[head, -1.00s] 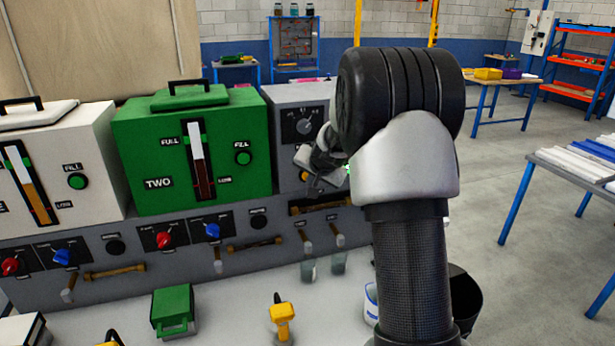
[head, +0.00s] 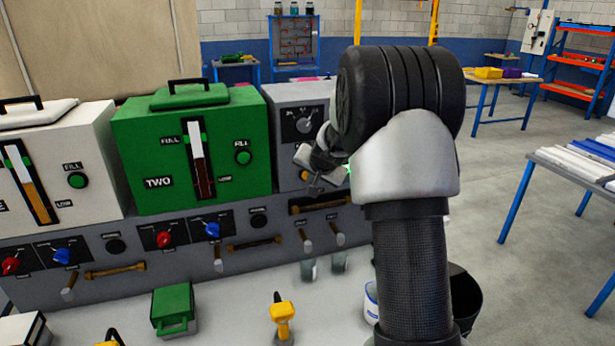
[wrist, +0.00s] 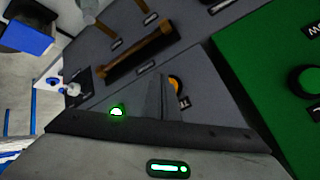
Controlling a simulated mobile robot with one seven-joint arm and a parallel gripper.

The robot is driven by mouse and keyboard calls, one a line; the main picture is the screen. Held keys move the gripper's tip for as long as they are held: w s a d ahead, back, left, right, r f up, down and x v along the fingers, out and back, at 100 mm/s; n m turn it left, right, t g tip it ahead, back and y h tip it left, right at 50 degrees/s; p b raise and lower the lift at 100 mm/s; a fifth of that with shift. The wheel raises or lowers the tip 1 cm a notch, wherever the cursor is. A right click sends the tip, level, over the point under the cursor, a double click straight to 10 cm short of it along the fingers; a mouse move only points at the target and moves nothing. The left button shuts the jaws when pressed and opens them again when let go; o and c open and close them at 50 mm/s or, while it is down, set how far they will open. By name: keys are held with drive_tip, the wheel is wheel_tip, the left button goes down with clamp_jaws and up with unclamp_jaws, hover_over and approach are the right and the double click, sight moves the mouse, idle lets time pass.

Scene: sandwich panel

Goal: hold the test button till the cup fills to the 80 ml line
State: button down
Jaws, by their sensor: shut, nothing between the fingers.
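The test button is a round orange button (wrist: 176,83) on the grey panel, with a partly hidden label beside it in the wrist view. My gripper (wrist: 158,80) is shut and empty, its fingers just beside the button and covering part of its edge. I cannot tell whether they touch it. In the head view my gripper (head: 315,188) is in front of the grey unit (head: 285,110), low on its face. Two clear cups, a left one (head: 307,271) and a right one (head: 339,262), stand below the handles at the panel's right. Their lines and fill levels are too small to read.
The green tank unit (head: 150,150) stands left of the grey unit. A wooden bar handle (wrist: 138,55) is close to my fingers. A green box (head: 172,308) and a yellow-handled tool (head: 283,318) are on the bench. A dark bin (head: 465,300) stands at right.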

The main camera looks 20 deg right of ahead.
drive_tip(key=shift+w, duration=0.2)
idle(0.6)
drive_tip(key=shift+w, duration=0.25)
drive_tip(key=shift+w+p, duration=0.3)
drive_tip(key=shift+w, duration=0.1)
idle(6.5)
